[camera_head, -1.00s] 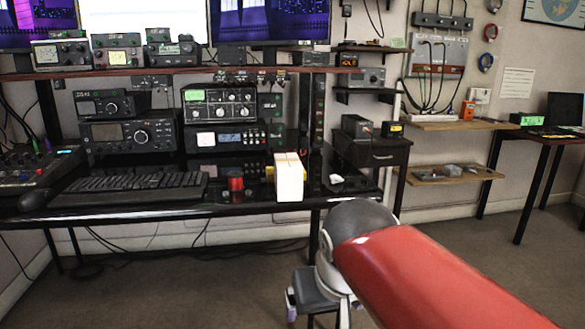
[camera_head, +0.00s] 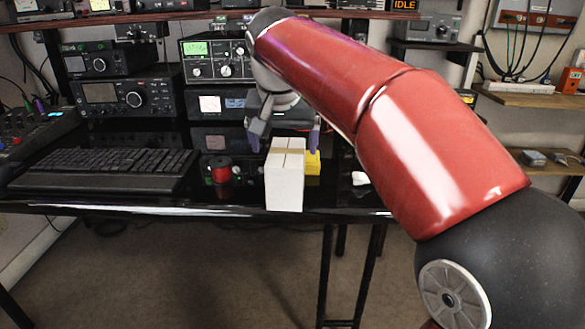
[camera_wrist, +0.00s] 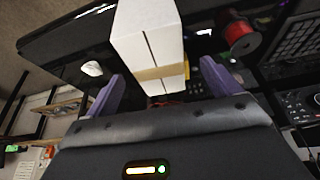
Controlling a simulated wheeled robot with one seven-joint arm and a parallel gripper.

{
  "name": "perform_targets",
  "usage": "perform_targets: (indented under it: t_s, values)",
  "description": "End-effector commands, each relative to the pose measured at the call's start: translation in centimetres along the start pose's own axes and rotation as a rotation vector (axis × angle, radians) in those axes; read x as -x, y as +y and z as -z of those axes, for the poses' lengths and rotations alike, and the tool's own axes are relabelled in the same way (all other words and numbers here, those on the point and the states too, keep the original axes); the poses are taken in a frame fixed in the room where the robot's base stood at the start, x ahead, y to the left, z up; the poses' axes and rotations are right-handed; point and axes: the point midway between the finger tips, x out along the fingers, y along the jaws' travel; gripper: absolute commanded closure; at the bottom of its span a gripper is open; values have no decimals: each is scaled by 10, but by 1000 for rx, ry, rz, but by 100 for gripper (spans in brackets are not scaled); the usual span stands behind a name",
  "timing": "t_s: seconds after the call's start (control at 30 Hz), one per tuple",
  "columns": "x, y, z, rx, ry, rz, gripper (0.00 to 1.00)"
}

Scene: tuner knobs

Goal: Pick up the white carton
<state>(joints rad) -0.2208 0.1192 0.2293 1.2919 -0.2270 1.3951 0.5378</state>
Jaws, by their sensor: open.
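The white carton (camera_head: 285,182) stands upright near the front edge of the black desk in the head view. A tan band runs across its top. In the wrist view the carton (camera_wrist: 147,38) lies ahead of my gripper, with its banded end between and just beyond the purple fingertips. My gripper (camera_head: 284,143) is open, behind and above the carton in the head view. Its two purple fingers (camera_wrist: 160,82) are spread apart in the wrist view, and I see no finger clearly touching the carton.
A yellow object (camera_head: 313,163) sits right behind the carton. A red spool (camera_head: 221,171) stands to its left, and a black keyboard (camera_head: 105,166) lies farther left. Radios (camera_head: 128,97) line the back. A small white item (camera_head: 360,178) lies to the right on the desk (camera_head: 130,199).

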Motion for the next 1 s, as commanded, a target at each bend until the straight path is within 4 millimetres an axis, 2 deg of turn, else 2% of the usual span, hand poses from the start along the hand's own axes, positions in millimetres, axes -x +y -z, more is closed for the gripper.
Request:
perform_targets:
  t_s: [0.43, 1.0]
  values:
    - [-59, 4, 6, 0, -1, -1, 11]
    - [-63, 4, 5, 0, 1, 0, 11]
